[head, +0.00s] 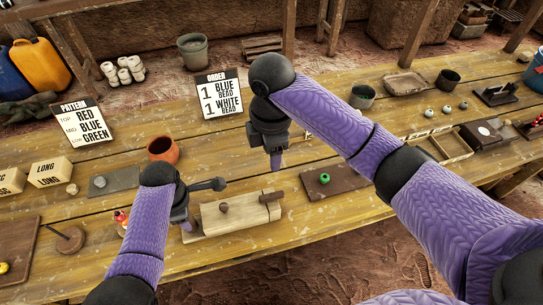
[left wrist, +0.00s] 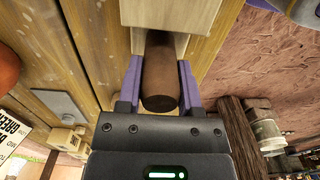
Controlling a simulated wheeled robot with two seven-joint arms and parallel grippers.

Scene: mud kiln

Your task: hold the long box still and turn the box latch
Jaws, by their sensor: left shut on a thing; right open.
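The long box (head: 238,214) is a pale wooden block lying lengthwise on the table in the head view. A dark round knob (head: 224,207) shows on it, and the brown latch (head: 270,197) sits near its right end. My left gripper (head: 188,225) is at the box's left end. In the left wrist view its purple fingers are shut on a dark brown round handle (left wrist: 160,80) that joins the pale box end (left wrist: 168,12). My right gripper (head: 276,160) points down, open and empty, above and behind the latch, apart from it. Its finger gap is hard to see.
A dark board with a green bead (head: 325,178) lies right of the box. An orange pot (head: 163,150) and a grey slab (head: 114,181) are behind and left. An order card (head: 219,93) stands farther back. The table's front edge is close to the box.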

